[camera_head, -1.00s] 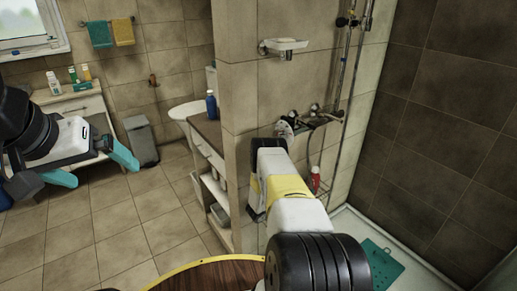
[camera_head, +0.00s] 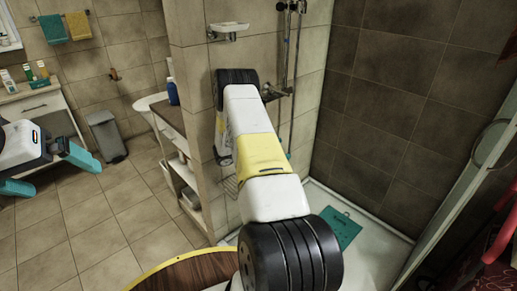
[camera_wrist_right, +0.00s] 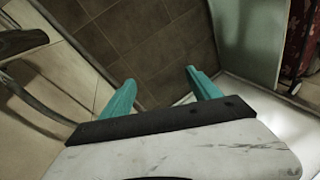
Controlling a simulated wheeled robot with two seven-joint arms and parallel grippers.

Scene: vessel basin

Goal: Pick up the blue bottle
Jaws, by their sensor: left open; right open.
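The blue bottle (camera_head: 172,92) stands upright on the brown counter (camera_head: 164,115) beside the tiled partition wall, left of my right arm. My left gripper (camera_head: 48,172) is open and empty at the left edge of the head view, its teal fingers apart, to the left of the bottle and nearer to me. My right gripper (camera_wrist_right: 160,78) is open and empty in the right wrist view, over the shower area. In the head view my right arm hides its own gripper. The bottle does not show in the right wrist view.
The tiled partition wall (camera_head: 197,150) stands between the counter and the shower. A teal mat (camera_head: 340,230) lies on the shower floor. A grey bin (camera_head: 107,135) and a cabinet with bottles stand at left. A round wooden top (camera_head: 190,272) is in front. The floor between is clear.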

